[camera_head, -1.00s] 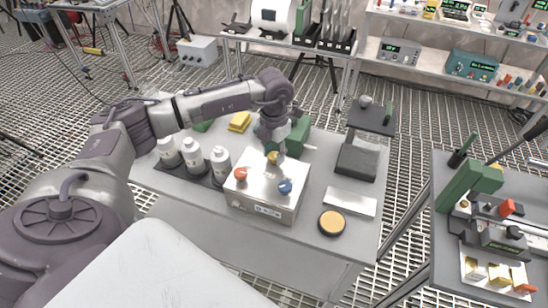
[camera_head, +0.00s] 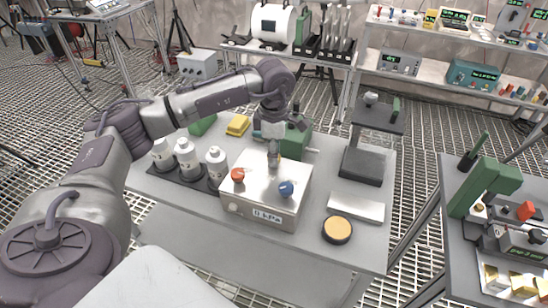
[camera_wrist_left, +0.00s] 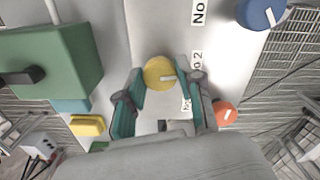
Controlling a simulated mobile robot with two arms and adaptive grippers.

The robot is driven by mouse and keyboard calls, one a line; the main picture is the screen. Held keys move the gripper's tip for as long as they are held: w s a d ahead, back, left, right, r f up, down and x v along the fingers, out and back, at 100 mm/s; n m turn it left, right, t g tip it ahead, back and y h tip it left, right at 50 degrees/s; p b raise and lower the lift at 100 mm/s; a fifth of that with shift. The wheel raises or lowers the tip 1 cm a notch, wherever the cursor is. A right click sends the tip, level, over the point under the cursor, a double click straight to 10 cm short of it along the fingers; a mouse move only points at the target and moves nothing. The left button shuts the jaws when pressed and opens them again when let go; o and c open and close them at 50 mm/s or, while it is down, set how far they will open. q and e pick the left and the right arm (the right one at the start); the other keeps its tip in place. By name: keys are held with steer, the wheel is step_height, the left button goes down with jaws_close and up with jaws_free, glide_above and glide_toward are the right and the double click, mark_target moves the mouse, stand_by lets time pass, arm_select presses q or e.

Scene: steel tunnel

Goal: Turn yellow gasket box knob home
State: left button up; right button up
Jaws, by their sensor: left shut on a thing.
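A silver box (camera_head: 262,205) with a red knob (camera_head: 238,174), a blue knob (camera_head: 286,188) and a yellow knob stands on the grey table (camera_head: 185,208). A front label on it seems to read "0 kPa". My left gripper (camera_head: 273,158) points down over the back of the box top and largely hides the yellow knob in the head view. In the left wrist view the yellow knob (camera_wrist_left: 158,73) sits between the teal fingers of my left gripper (camera_wrist_left: 160,72), which is shut on it. Its white mark points right, near a "No 2" label. My right gripper is out of view.
White bottles (camera_head: 187,158) stand in a dark tray left of the box. A green block (camera_head: 297,140) is close behind the gripper, and a yellow block (camera_head: 238,125) lies behind the box. A round tan-topped disc (camera_head: 337,229) and a pale plate (camera_head: 356,206) lie to the right.

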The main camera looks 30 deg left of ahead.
arm_select(q)
steer(key=m+b, duration=0.2)
steer(key=m, duration=0.3)
steer(key=shift+w+m+b, duration=0.1)
steer(key=shift+m+b, duration=0.2)
steer(key=shift+r+m+b, duration=0.1)
steer(key=shift+m+b, duration=0.7)
steer(key=shift+m, duration=1.4)
steer(key=o, duration=0.9)
steer(key=shift+o, duration=1.3)
step_height(320, 180, up, 12)
